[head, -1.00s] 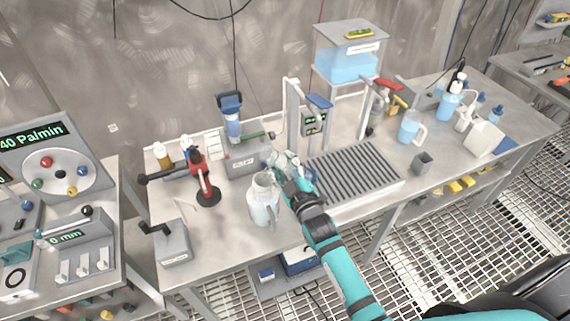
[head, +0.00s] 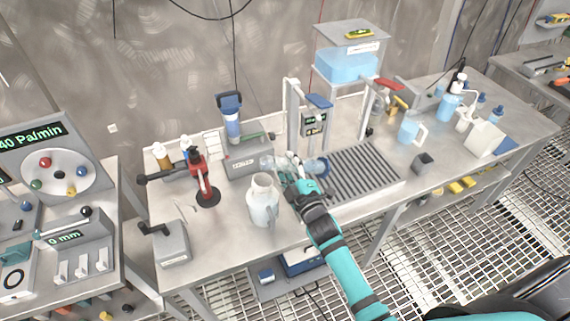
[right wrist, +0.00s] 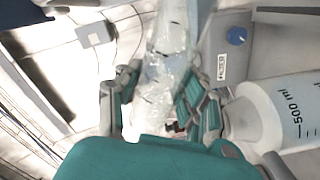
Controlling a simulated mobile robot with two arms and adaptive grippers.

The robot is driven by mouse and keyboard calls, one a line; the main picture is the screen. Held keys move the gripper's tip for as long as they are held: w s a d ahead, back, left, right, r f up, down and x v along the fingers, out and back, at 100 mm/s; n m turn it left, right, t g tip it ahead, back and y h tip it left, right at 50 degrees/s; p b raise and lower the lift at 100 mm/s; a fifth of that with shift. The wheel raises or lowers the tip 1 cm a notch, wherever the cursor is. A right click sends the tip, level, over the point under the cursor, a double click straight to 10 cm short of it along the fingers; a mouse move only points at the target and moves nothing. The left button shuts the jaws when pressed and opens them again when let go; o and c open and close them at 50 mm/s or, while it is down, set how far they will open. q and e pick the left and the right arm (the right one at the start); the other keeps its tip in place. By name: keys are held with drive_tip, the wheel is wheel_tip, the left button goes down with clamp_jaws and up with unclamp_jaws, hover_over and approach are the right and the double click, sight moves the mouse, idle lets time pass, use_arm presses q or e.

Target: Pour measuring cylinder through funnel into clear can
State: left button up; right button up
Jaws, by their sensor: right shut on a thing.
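My right gripper (head: 298,182) is shut on the clear measuring cylinder (head: 268,163), which lies nearly level in its grip. One end points left, above and behind the can's top in the head view; a bluish end (head: 320,168) sticks out to the right. In the right wrist view the see-through cylinder (right wrist: 168,45) runs up between the fingers. The clear can (head: 262,207), with a handle, stands upright near the bench's front edge. A pale flared top (head: 263,181) sits on it; whether this is the funnel I cannot tell. A 500 ml mark (right wrist: 298,108) shows in the wrist view. My left gripper is out of view.
A grey box (head: 246,163) lies behind the can, and a red clamp-like tool (head: 203,180) stands to its left. A ribbed grey drain tray (head: 360,175) is on the right. A blue-filled jug (head: 410,127) stands farther right. Bare bench lies left of the can.

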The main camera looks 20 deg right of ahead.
drive_tip(key=shift+r+n, duration=0.2)
drive_tip(key=shift+n, duration=1)
drive_tip(key=shift+a+r+n, duration=0.1)
drive_tip(key=shift+r+n, duration=0.2)
drive_tip(key=shift+n, duration=0.9)
drive_tip(key=shift+a+r+n+p, duration=0.15)
drive_tip(key=shift+r+n, duration=0.1)
drive_tip(key=shift+n, duration=0.35)
drive_tip(key=shift+a+r+n+p, duration=0.15)
drive_tip(key=shift+r+n, duration=0.1)
drive_tip(key=shift+n, duration=0.35)
drive_tip(key=shift+r+n, duration=0.2)
drive_tip(key=shift+n, duration=0.1)
drive_tip(key=shift+f, duration=0.1)
